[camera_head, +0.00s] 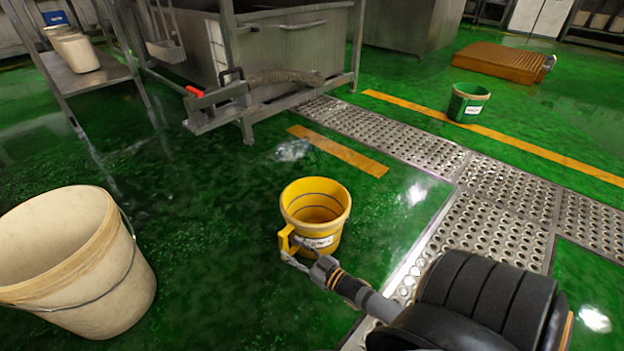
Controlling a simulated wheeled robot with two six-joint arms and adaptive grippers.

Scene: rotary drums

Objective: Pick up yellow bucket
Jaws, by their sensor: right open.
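The yellow bucket (327,197) stands upright on the green floor near the middle of the view. It is open at the top, with a white label on its near side and a handle at its lower left. My right gripper (291,257) comes in from the lower right and is at the bucket's handle on the near left side. Its jaws are open; I cannot tell whether they touch the handle. My left gripper is not in view.
A large cream bucket (75,260) stands at the left. A perforated metal drain strip (490,215) runs along the right of the yellow bucket. A green bucket (468,103) and an orange-brown slab (500,62) are farther back. A metal-framed tank (290,50) stands behind.

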